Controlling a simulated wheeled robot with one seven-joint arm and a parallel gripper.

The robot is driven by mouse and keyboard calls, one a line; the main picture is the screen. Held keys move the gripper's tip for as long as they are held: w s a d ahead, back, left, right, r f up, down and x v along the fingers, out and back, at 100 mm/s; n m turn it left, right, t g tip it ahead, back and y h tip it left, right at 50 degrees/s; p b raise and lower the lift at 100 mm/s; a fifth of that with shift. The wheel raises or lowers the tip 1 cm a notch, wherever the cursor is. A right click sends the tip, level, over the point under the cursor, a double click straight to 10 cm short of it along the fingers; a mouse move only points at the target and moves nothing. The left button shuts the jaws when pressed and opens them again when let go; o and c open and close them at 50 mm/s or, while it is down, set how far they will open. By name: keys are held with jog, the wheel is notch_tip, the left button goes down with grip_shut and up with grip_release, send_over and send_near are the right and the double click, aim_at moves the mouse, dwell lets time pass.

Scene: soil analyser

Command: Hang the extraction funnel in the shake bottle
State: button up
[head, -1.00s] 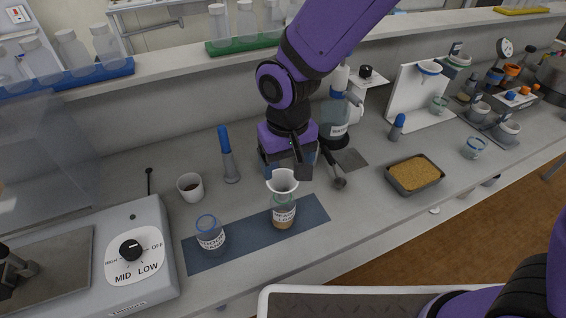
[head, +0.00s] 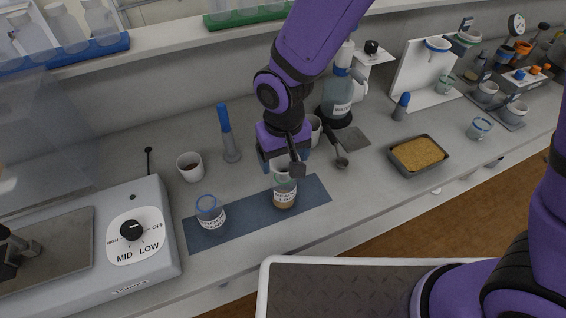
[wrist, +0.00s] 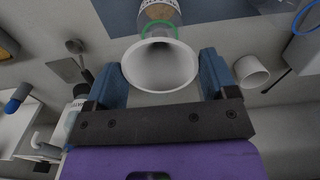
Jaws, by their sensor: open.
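The white extraction funnel (head: 281,172) stands mouth up at the neck of the shake bottle (head: 285,194), which has a printed label and brown contents. In the wrist view the funnel (wrist: 160,65) shows its wide mouth, with the bottle (wrist: 161,12) and its green neck ring behind it. How deep the stem sits is hidden. My gripper (head: 282,167) is open at the funnel. In the wrist view its blue fingers (wrist: 161,70) stand on either side of the funnel's rim and appear apart from it.
A second, blue-rimmed labelled bottle (head: 210,214) shares the blue mat (head: 245,220). A white cup (head: 190,167) and a blue-topped tool (head: 228,135) stand behind left. A heater-like device (head: 120,235) is at left. A soil tray (head: 418,155) and a scoop (head: 341,160) lie right.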

jog(key=shift+c, duration=0.3)
jog(key=shift+c, duration=0.9)
jog(key=shift+r, duration=0.6)
notch_tip(320, 180, up, 7)
jog(key=shift+w+f, duration=0.1)
